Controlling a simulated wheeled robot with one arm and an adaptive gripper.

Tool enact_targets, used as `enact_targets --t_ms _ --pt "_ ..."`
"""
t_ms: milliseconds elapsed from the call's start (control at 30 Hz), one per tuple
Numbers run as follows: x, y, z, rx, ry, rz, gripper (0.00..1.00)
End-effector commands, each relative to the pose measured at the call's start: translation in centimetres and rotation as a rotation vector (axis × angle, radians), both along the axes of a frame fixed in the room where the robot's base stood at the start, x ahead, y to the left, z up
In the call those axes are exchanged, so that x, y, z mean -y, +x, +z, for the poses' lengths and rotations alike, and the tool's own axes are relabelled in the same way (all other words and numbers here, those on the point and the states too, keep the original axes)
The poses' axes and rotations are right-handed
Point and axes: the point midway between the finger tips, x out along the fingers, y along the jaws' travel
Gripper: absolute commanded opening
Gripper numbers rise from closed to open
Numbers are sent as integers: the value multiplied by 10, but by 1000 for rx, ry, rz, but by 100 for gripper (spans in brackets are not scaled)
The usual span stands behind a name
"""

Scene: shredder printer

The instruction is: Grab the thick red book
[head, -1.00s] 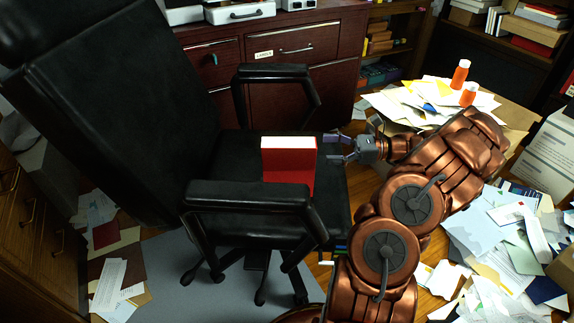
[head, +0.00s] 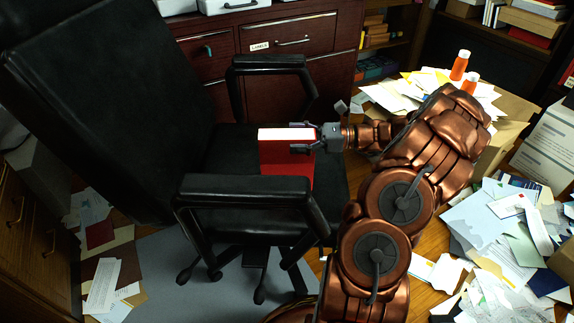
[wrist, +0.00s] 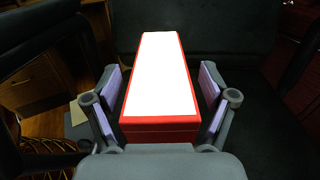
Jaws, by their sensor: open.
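The thick red book (head: 285,158) stands upright on the black seat of the office chair, with its white page edges facing up. It also shows in the wrist view (wrist: 157,90), between the two fingers. My gripper (head: 306,141) is at the right end of the book, with its fingers reaching along both sides near the top. In the wrist view my gripper (wrist: 160,105) is open, with one purple-padded finger on each side of the book. A narrow gap shows between each pad and the book.
The chair's near armrest (head: 245,188) and far armrest (head: 268,65) flank the seat, and the tall backrest (head: 105,115) rises at the left. A dark red cabinet (head: 325,80) stands behind. Papers (head: 500,235) lie scattered at the right, and two orange bottles (head: 460,66) stand on more papers.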

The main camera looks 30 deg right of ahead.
Motion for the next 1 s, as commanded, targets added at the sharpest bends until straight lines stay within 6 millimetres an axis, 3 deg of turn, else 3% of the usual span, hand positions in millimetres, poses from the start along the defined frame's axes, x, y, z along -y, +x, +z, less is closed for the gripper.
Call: enact_targets --t_ms 233,1000 --pt "-3 2 0 0 -1 0 83" --pt "-3 2 0 -1 -1 1 3"
